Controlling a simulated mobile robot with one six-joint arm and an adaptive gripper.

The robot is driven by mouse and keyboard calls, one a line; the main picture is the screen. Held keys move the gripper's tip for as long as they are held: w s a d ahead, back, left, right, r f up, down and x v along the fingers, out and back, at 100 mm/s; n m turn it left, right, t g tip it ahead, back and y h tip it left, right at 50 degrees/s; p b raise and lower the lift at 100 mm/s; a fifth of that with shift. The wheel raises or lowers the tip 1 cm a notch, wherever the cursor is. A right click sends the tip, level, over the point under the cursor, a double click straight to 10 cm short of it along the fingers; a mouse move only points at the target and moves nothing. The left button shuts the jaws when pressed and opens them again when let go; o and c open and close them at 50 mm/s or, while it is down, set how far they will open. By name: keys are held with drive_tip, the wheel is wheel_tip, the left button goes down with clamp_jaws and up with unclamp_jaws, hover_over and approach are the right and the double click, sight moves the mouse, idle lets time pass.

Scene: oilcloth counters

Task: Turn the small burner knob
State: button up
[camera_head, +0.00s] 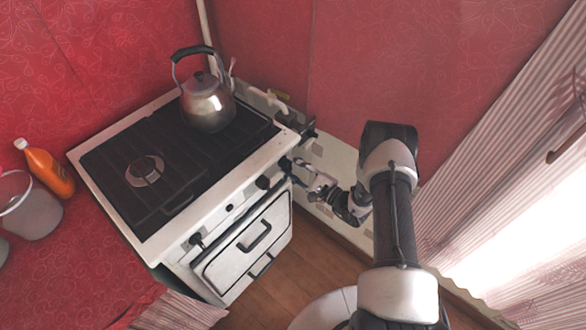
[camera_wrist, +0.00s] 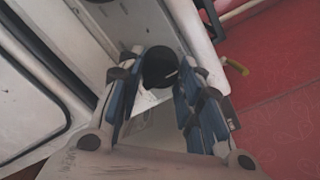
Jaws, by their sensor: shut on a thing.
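My gripper (camera_head: 297,171) is at the right end of the stove's front panel. In the wrist view, my two blue-padded fingers (camera_wrist: 160,88) are closed around a round black knob (camera_wrist: 160,66), one on each side. In the head view this knob (camera_head: 286,163) shows only in part behind my fingertips. Another black knob (camera_head: 264,182) is just left of it on the same panel. The stove (camera_head: 152,225) is white with a black top. I cannot tell how far the held knob is turned.
A metal kettle (camera_head: 206,104) stands on the back of the stove top. An orange bottle (camera_head: 50,172) and a grey pot (camera_head: 33,212) are on the red counter to the left. The oven door handle (camera_head: 254,237) juts out below the knobs. A wall is close on the right.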

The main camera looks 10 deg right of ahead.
idle(0.5)
drive_tip(key=o, duration=1.1)
drive_tip(key=shift+c, duration=0.2)
drive_tip(key=v, duration=1.2)
